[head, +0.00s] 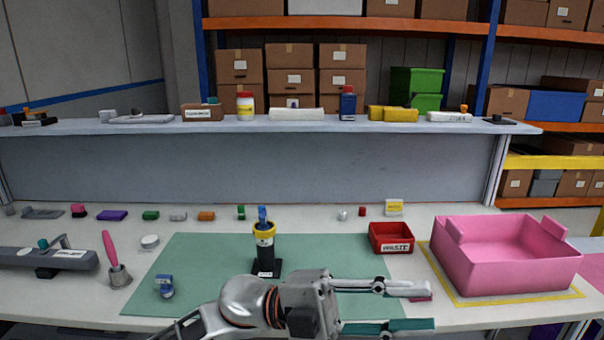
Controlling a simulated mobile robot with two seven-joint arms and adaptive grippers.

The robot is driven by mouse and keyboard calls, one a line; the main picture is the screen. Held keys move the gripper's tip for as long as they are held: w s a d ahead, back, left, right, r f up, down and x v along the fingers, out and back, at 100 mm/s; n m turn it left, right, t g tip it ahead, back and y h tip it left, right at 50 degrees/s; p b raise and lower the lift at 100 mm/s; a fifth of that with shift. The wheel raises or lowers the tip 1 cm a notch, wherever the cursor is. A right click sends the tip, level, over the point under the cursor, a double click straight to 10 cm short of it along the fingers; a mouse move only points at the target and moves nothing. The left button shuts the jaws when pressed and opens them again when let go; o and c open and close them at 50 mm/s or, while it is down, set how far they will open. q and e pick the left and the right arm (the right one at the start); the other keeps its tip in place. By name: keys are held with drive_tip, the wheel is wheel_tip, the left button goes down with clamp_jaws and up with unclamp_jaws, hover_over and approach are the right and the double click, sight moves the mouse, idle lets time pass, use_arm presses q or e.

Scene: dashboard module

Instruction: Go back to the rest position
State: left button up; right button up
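My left gripper (428,307) reaches in low at the middle of the head view, over the front edge of the green mat (205,255). Its two fingers point right and stand apart, with nothing between them. My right gripper is not in view. A black holder with a yellow rim (264,240) stands on the mat behind my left wrist, with a blue-topped item in it. A small blue and white part (165,286) lies at the mat's left. A small pink piece (421,298) shows partly behind the upper finger.
A pink bin (510,270) stands inside a yellow outline at right. A red tray (391,238) sits behind the gripper. A grey holder with a pink-handled tool (119,275) and a grey device (45,258) are at left. Several small parts line the back below a shelf (300,126).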

use_arm(q)
drive_tip(key=w+a+f+n+t+h, duration=0.1)
drive_tip(key=w+a+f+n+t, duration=0.2)
drive_tip(key=w+n+t, duration=0.35)
drive_tip(key=w+a+f+n+t+h, duration=0.1)
drive_tip(key=w+a+f+n+t, duration=0.2)
drive_tip(key=n+t, duration=0.55)
drive_tip(key=w+a+f+n+t+y, duration=0.3)
drive_tip(key=a+f+n+t+y, duration=0.75)
drive_tip(key=f, duration=0.55)
drive_tip(key=s+a+f+n+g+y, duration=0.2)
drive_tip(key=s+a+f, duration=0.3)
drive_tip(key=f, duration=0.4)
drive_tip(key=s+a+f+n+g+y, duration=0.2)
drive_tip(key=s+a+f+g+y, duration=0.1)
drive_tip(key=s+a+f, duration=0.3)
drive_tip(key=s+a+f+n+g+y, duration=0.2)
drive_tip(key=s+a+f+g+y, duration=0.1)
drive_tip(key=f, duration=0.8)
drive_tip(key=s+a+y, duration=0.1)
drive_tip(key=s+a, duration=0.1)
drive_tip(key=a, duration=0.1)
drive_tip(key=shift+s+a+f, duration=0.15)
drive_tip(key=shift+s+f, duration=0.15)
drive_tip(key=shift+s, duration=0.1)
